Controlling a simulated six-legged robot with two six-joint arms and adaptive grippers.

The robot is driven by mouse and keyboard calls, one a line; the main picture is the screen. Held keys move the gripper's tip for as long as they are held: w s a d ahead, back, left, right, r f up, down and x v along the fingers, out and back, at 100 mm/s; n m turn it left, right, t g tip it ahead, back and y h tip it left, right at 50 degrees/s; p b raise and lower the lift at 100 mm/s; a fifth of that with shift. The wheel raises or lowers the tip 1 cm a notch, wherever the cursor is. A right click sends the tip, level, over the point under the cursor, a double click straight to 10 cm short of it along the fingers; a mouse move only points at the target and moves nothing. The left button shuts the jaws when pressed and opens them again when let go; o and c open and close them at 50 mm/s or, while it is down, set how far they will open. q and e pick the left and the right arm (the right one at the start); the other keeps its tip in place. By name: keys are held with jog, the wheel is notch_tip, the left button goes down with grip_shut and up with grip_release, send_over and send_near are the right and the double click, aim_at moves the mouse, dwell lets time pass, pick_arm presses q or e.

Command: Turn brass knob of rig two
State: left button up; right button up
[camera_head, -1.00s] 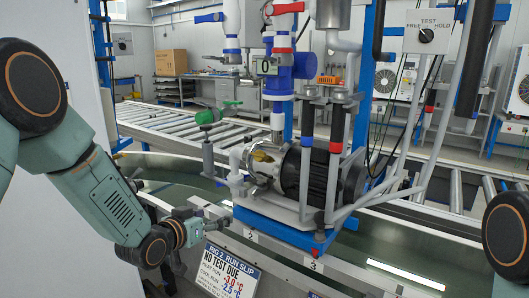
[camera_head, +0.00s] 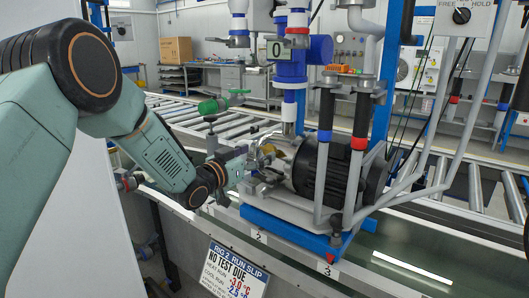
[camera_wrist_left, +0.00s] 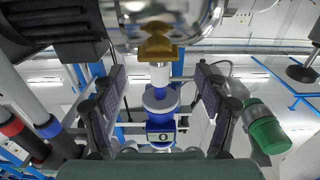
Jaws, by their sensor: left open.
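The brass knob (camera_wrist_left: 158,42) shows in the left wrist view, on the underside of a shiny metal pump housing (camera_wrist_left: 165,15). It lies between the lines of my two left fingers, beyond their tips; I cannot see contact. My left gripper (camera_head: 250,172) is open beside the pump of rig two in the head view, and its spread fingers show in the left wrist view (camera_wrist_left: 158,82). The black motor (camera_head: 325,170) sits on the blue base (camera_head: 295,232). My right gripper is out of view.
A green-handled valve (camera_head: 212,106) stands left of the pump; a green part (camera_wrist_left: 268,133) shows at right in the wrist view. Upright pipes with blue and red bands (camera_head: 360,140) stand right of the pump. A run slip (camera_head: 236,270) hangs in front. A roller conveyor (camera_head: 200,122) runs behind.

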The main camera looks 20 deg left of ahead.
aim_at(266, 149)
pick_arm(q)
jog(key=x, duration=0.2)
jog(key=shift+w+d+f, duration=0.1)
jog(key=shift+w+f, duration=0.15)
jog(key=shift+w+d+r+b, duration=0.25)
jog(key=shift+w+d+b, duration=0.05)
jog(key=shift+d, duration=0.1)
jog(key=shift+w+a, duration=0.1)
jog(key=shift+a, duration=0.05)
jog(key=shift+w+f, duration=0.1)
jog(key=shift+w, duration=0.1)
jog(key=shift+s, duration=0.15)
jog(key=c, duration=1.2)
jog(key=shift+o, duration=0.2)
